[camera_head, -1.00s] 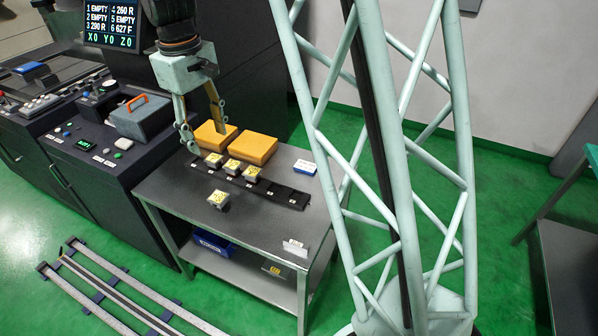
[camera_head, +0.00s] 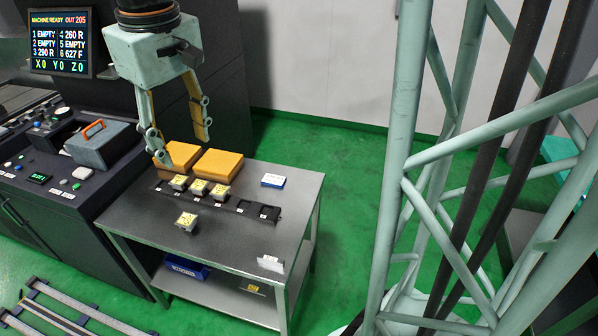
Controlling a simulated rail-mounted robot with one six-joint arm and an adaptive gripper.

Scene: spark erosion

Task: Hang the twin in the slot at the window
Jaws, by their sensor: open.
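Several small metal blocks with yellow labelled tops are on the grey table (camera_head: 232,240). Three of them, left (camera_head: 179,183), middle (camera_head: 198,187) and right (camera_head: 220,192), sit in the black slotted rack (camera_head: 243,207). One more block (camera_head: 186,221) stands apart on the table in front of the rack. Their labels are too small to read surely, so I cannot tell which is the twin. My gripper (camera_head: 181,148) is open and empty, its fingers pointing down over the table's back left, by the orange boxes. No slot at a window can be made out.
Two orange boxes, left (camera_head: 180,157) and right (camera_head: 217,164), lie behind the rack. A blue-white box (camera_head: 273,180) lies at the table's right. A screen (camera_head: 59,43) reads MACHINE READY, OUT 205. A grey case with orange handle (camera_head: 101,146) sits on the console. A lattice column stands right.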

